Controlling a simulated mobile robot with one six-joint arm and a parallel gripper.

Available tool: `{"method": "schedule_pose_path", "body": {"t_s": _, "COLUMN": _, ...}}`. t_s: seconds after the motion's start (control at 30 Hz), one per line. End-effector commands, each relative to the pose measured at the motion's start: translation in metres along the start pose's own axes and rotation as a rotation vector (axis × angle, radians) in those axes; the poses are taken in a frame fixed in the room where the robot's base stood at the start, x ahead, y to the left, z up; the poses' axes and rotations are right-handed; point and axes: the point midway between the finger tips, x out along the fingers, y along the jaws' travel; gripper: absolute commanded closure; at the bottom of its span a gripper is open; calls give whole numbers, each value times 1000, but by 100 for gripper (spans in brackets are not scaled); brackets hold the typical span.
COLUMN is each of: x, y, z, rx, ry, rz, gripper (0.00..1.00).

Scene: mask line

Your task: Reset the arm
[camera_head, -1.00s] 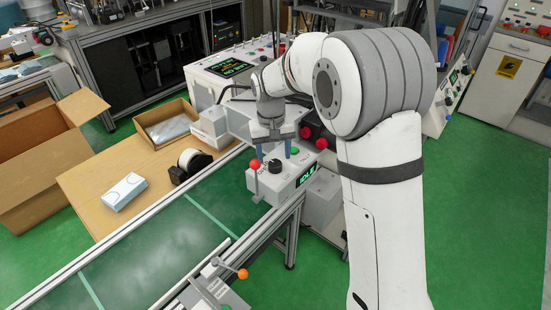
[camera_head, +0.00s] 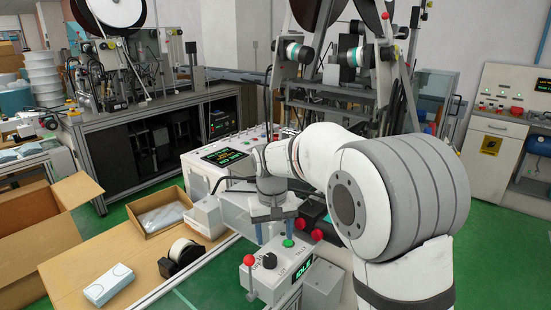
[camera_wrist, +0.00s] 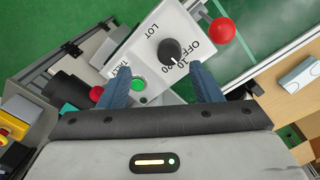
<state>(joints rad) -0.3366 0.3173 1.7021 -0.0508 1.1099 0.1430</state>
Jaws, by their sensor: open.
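My arm, white with grey bands, reaches in from the right of the head view. My gripper (camera_head: 272,232) points down above a white control box (camera_head: 268,287) at the end of the conveyor. In the wrist view the two blue fingers of my gripper (camera_wrist: 160,85) stand apart with nothing between them. Beyond them is the box face (camera_wrist: 150,40) with a black knob (camera_wrist: 171,50), a green button (camera_wrist: 138,84) and a red ball-topped lever (camera_wrist: 222,31). From these views I cannot tell the exact gap between fingertips and box.
A larger panel with a dark screen (camera_head: 224,157) stands behind my gripper. Red knobs (camera_head: 317,235) sit just right of it. On the left table are a blue-white box (camera_head: 108,285), a tape dispenser (camera_head: 181,256) and an open carton (camera_head: 160,212). Tall reel machinery stands behind.

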Motion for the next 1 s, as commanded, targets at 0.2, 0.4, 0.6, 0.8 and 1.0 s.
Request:
{"method": "schedule_pose_path", "body": {"t_s": 0.2, "x": -34, "y": 53, "z": 76, "rx": 68, "ry": 60, "rz": -15, "gripper": 42}}
{"method": "schedule_pose_path", "body": {"t_s": 0.4, "x": -44, "y": 86, "z": 156, "rx": 130, "ry": 117, "rz": -21, "gripper": 42}}
{"method": "schedule_pose_path", "body": {"t_s": 0.6, "x": -36, "y": 103, "z": 229, "rx": 184, "ry": 169, "rz": -19, "gripper": 42}}
{"method": "schedule_pose_path", "body": {"t_s": 0.8, "x": -25, "y": 106, "z": 267, "rx": 213, "ry": 195, "rz": -15, "gripper": 42}}
{"method": "schedule_pose_path", "body": {"t_s": 1.0, "x": -22, "y": 106, "z": 273, "rx": 217, "ry": 198, "rz": -15, "gripper": 42}}
